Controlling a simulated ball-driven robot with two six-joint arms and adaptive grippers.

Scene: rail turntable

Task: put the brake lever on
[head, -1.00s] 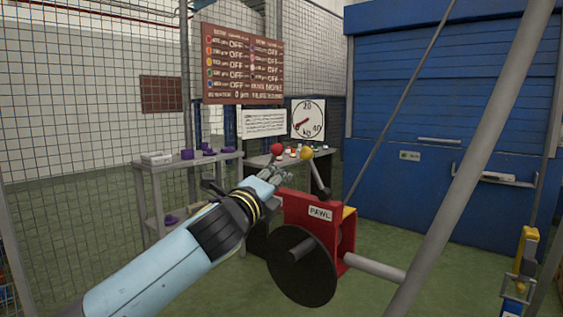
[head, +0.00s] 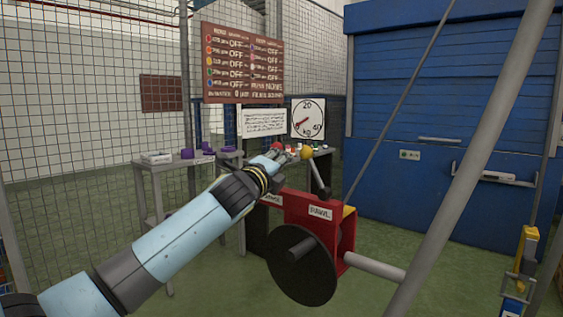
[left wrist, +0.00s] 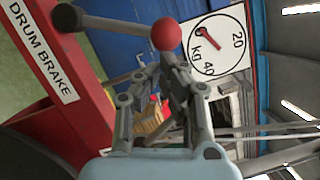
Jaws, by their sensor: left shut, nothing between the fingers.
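The brake lever is a grey rod with a red ball knob (left wrist: 166,34), joined to a dark pivot beside the red housing labelled "DRUM BRAKE" (left wrist: 42,52). In the head view the red knob (head: 277,145) shows just above my left gripper (head: 288,152), which hides the rod. In the left wrist view my left gripper (left wrist: 168,68) is shut and empty, its fingertips close to the knob; I cannot tell whether they touch it. The red winch housing (head: 345,235) also has a "PAWL" label and a second lever with a yellow knob (head: 306,153). My right gripper is not in view.
A dark round drum plate (head: 300,280) and grey posts stand in front. A dial (head: 307,118) and a brown status board (head: 242,62) are behind. A grey shelf (head: 160,170) with purple pieces is at left, a blue shutter (head: 440,110) at right.

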